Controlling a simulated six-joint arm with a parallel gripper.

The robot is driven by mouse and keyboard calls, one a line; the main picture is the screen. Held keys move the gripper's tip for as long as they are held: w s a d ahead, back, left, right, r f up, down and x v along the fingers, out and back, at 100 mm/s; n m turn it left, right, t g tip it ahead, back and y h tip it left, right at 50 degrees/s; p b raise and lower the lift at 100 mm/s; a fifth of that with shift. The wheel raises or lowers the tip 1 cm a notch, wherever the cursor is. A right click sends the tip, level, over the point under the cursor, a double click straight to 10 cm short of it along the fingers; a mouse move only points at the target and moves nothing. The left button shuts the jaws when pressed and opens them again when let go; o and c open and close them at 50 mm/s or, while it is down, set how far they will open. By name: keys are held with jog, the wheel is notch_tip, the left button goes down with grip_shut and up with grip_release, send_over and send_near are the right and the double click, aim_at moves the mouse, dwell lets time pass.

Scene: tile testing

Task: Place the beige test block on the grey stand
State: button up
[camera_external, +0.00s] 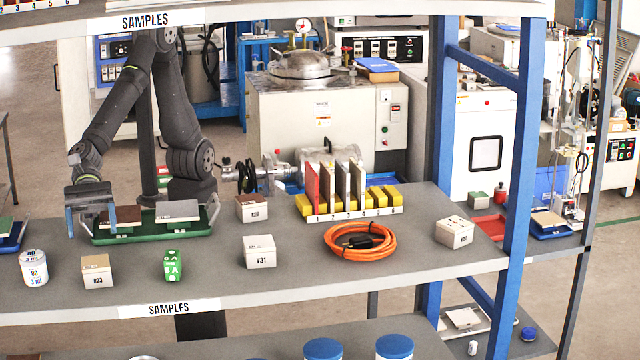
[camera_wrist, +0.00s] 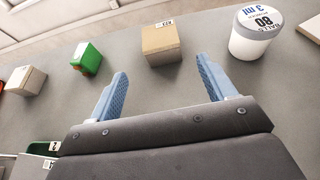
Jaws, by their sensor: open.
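The beige test block (camera_external: 97,272) sits on the shelf near its front edge, with a label on one face. It also shows in the wrist view (camera_wrist: 161,44), just beyond my fingertips and roughly centred between them. My gripper (camera_external: 90,214) is above and behind the block, its blue fingers pointing down; in the wrist view the fingers (camera_wrist: 162,70) are spread with nothing between them. A grey-topped stand (camera_external: 178,211) is in the green tray, beside a brown-topped one (camera_external: 121,215). I cannot tell for sure that the grey-topped one is the task's stand.
A white jar (camera_external: 33,268) stands left of the block and a green container (camera_external: 173,265) right. Further right are a white block (camera_external: 259,251), an orange cable coil (camera_external: 359,241) and a yellow rack with upright tiles (camera_external: 345,200). The green tray's rim (camera_external: 214,213) is raised.

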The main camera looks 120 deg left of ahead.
aim_at(95, 256)
jog(key=shift+o, duration=0.4)
jog(key=v, duration=0.5)
jog(key=shift+s+a+r, duration=0.1)
jog(key=shift+s+a, duration=0.1)
jog(key=shift+s, duration=0.05)
jog(key=x, duration=1.1)
jog(key=shift+w+r, duration=0.1)
jog(key=shift+r, duration=0.15)
jog(key=shift+x, duration=2.5)
jog(key=shift+f, duration=0.2)
jog(key=shift+c, duration=0.4)
jog(key=c, duration=1.4)
